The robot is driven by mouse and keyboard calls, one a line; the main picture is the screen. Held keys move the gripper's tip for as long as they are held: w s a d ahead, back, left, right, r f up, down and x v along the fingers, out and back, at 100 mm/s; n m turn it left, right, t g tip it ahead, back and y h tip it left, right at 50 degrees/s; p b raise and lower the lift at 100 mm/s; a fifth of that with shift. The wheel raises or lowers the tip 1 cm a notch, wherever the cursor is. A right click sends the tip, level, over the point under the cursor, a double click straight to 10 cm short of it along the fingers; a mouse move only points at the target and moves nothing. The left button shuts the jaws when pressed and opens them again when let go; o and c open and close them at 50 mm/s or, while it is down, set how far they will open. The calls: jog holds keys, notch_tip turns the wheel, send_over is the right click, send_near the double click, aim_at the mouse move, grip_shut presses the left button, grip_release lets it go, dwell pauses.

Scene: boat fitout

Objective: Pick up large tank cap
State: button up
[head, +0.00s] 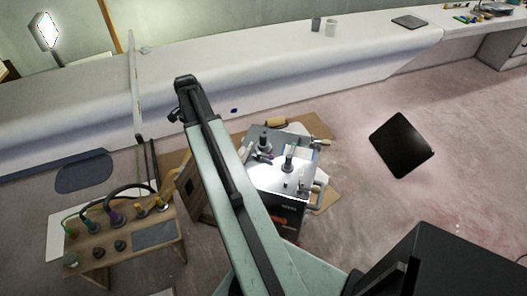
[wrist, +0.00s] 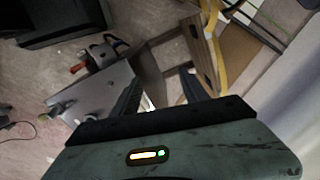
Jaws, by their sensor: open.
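A metal-topped tank (head: 268,184) stands on the floor near the middle of the head view. Two dark upright caps or fittings rise from its top, one at the back left (head: 264,146) and one nearer the middle (head: 288,165). I cannot tell which is the large tank cap. In the head view my raised arm ends left of the tank, and the fingertips cannot be made out.
A wooden bench with cables and connectors (head: 155,237) stands left of the tank. A dark square panel (head: 401,145) is at the right. Pinkish floor (head: 460,190) is clear at the right.

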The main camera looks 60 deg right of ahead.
jog(key=s+d+f+m+b, duration=0.15)
jog(key=s+d+m, duration=0.25)
jog(key=d, duration=0.4)
jog(key=s+d+f+m+b, duration=0.1)
jog(key=s+d+f+m, duration=0.2)
jog(key=d, duration=0.5)
jog(key=m, duration=0.4)
send_over(262, 136)
jog(key=shift+w+d, duration=0.15)
jog(key=shift+w, duration=0.15)
notch_tip(262, 136, down, 3)
jog(key=b, duration=0.3)
jog(key=shift+r, duration=0.1)
jog(key=f+b, duration=0.1)
jog(key=b, duration=0.1)
jog(key=f+b, duration=0.1)
jog(key=f, duration=0.1)
jog(key=f+b, duration=0.2)
jog(key=shift+s+f+b, duration=0.15)
jog(key=shift+s+b, duration=0.15)
jog(key=shift+s, duration=0.05)
jog(key=shift+r, duration=0.2)
grip_shut()
